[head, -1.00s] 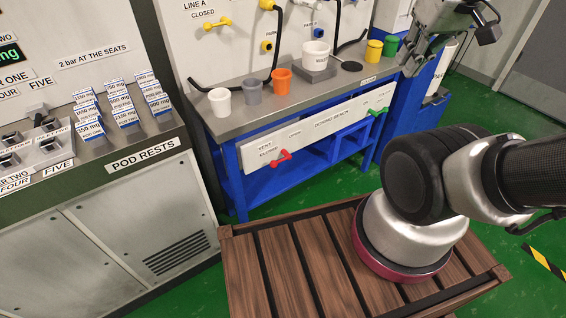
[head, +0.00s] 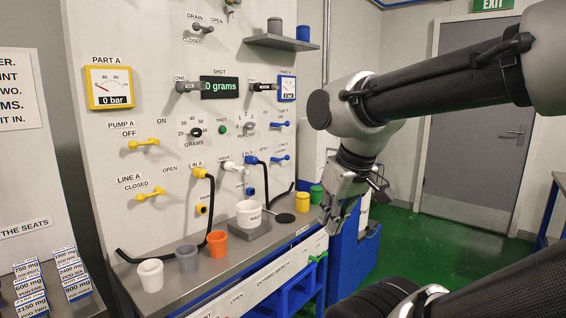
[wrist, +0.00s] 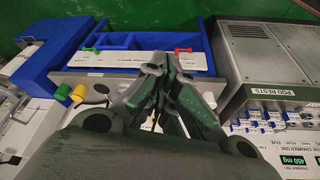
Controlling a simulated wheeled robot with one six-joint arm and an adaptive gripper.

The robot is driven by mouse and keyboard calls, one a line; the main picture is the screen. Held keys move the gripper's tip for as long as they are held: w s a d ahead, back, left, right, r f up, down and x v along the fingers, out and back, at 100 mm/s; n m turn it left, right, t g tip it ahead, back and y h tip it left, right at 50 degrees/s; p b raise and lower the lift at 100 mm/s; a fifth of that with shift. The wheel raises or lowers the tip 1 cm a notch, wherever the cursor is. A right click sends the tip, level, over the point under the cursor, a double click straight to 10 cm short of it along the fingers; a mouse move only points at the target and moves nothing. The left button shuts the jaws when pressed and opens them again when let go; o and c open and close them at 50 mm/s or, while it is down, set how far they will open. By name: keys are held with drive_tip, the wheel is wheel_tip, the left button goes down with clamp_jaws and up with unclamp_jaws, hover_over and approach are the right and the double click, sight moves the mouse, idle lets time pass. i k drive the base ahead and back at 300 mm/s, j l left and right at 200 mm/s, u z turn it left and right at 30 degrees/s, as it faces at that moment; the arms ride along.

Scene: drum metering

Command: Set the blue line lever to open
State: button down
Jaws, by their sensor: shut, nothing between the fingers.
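Two small blue levers sit on the right side of the white panel in the head view. The lower one, the blue line lever (head: 280,158), is under a small label and lies near horizontal; the label is too small to read surely. The upper one is the blue pump lever (head: 280,125). My gripper (head: 328,224) hangs to the right of and below the blue line lever, apart from it, near the bench's right end. Its fingers are shut and empty; they also show meeting at the tips in the wrist view (wrist: 160,55).
Yellow levers for line A (head: 150,195) and pump A (head: 143,143) are on the panel's left. The bench carries white, grey and orange cups (head: 217,243), a weighing cup (head: 249,213) and black hoses. A yellow cup (head: 316,194) stands close to my gripper.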

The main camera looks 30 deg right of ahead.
sight(288, 157)
drive_tip(key=i+l, duration=0.8)
drive_tip(key=l, duration=0.2)
drive_tip(key=z, duration=0.05)
